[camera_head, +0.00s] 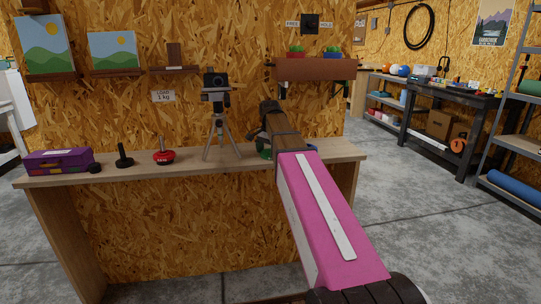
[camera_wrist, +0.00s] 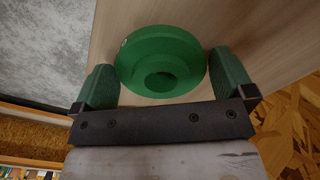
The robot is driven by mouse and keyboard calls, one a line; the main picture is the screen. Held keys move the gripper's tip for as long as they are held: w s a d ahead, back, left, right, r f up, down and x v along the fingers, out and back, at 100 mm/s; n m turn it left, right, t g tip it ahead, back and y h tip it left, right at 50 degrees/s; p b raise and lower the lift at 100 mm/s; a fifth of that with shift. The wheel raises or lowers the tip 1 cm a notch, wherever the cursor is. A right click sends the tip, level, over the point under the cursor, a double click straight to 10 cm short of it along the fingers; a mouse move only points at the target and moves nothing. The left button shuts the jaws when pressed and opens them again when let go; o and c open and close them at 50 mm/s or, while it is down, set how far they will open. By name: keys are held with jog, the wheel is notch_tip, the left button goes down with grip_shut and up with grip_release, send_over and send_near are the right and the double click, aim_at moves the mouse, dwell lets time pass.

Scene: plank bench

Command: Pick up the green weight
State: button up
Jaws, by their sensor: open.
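The green weight (camera_wrist: 150,45) is a round disc with a raised round hub, seen from above on the pale wood bench top in the wrist view. My gripper (camera_wrist: 161,60) is open, with one green-padded finger left of the weight and one right of it. The disc lies between the fingers, with the right finger very close to its rim. I cannot tell whether either finger touches it. In the head view my arm covers most of this spot; a patch of green (camera_head: 264,153) shows beside it, and I cannot tell whether it is weight or finger.
On the bench (camera_head: 195,170) stand a purple toolbox (camera_head: 58,160), a black weight (camera_head: 124,157), a red weight (camera_head: 163,155) and a camera tripod (camera_head: 221,130). A planter shelf (camera_head: 315,69) hangs above on the board wall. The bench's right end is near my gripper.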

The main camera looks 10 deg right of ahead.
jog(key=c, duration=0.9)
